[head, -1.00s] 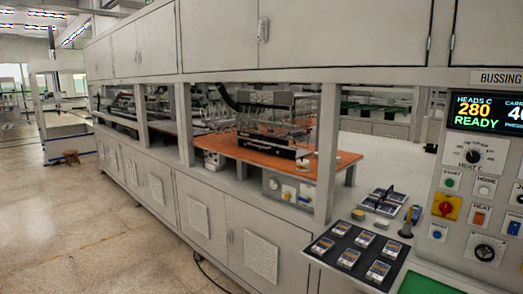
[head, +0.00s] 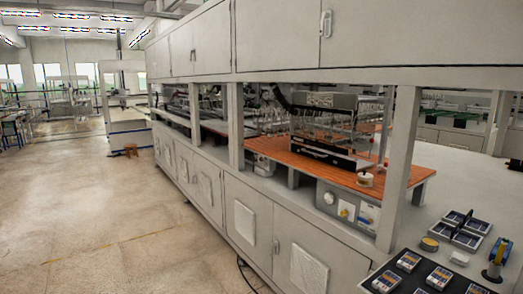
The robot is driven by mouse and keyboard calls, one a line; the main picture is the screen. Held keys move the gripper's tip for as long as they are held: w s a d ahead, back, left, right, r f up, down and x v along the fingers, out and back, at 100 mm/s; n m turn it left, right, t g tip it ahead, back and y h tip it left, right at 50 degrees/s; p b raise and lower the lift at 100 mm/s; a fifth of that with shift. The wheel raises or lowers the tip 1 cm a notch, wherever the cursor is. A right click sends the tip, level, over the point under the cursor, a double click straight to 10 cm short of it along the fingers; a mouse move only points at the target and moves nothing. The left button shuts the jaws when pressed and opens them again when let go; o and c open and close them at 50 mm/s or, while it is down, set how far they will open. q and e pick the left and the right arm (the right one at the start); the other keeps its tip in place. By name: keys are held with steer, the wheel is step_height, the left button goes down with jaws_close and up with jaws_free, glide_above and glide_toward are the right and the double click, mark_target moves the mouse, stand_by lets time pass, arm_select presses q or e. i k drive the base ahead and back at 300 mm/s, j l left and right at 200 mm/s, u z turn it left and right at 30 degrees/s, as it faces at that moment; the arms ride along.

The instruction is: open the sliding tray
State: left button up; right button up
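I cannot tell for certain which part is the sliding tray. An orange slatted bed (head: 408,181) lies in the bay of the long grey machine, with a black and clear gantry unit (head: 325,135) standing on it. A grey box with knobs (head: 330,197) sits below the bed's front edge. A black tray (head: 409,282) holding several small packs is at the bottom right, cut off by the picture edge. Neither of my grippers is in view.
The machine's lower cabinets (head: 262,248) and an upright post (head: 401,165) stand along the right.

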mark_target(351, 165)
steer(key=i+u, duration=0.25)
steer(key=i, duration=0.5)
steer(key=i+l+u, duration=0.3)
steer(key=i, duration=0.5)
steer(key=j, duration=0.1)
